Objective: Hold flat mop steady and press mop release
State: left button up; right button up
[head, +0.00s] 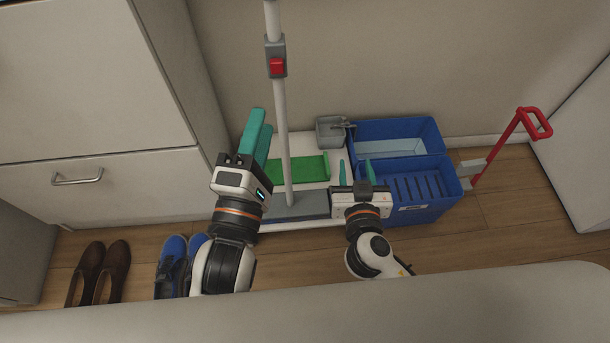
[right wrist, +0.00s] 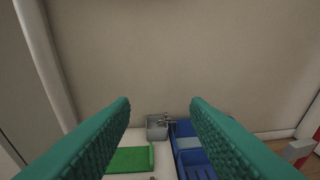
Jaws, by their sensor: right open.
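The flat mop has a pale pole (head: 283,140) standing nearly upright, with a flat grey head (head: 310,203) at its foot. The mop release is a red button (head: 277,67) on a grey housing high on the pole. My left gripper (head: 258,130) has teal fingers pointing up, just left of the pole and below the button. Its fingers overlap in this view, so their gap is unclear, and I see no grip on the pole. My right gripper (head: 356,172) is open and empty, right of the pole and low, in front of the blue bucket. Its fingers (right wrist: 160,125) frame empty space in the right wrist view.
A blue two-part bucket (head: 440,160) with a red-handled lever (head: 520,135) stands right. A green pad (head: 300,169) and small grey container (head: 331,131) lie behind the mop head. A cabinet (head: 90,120) is left; brown shoes (head: 100,272) and blue shoes (head: 170,265) stand on the floor.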

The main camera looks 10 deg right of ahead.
aim_at(285, 139)
jog(key=a+n+t+y, duration=0.1)
jog(key=a+n+y, duration=0.5)
jog(key=a, duration=0.5)
jog(key=shift+m+y, duration=0.6)
jog(key=shift+m, duration=0.1)
jog(key=x, duration=1.1)
jog(key=shift+w+d+f, duration=0.1)
jog(key=shift+w, duration=0.2)
grip_shut()
pick_arm(q)
grip_shut()
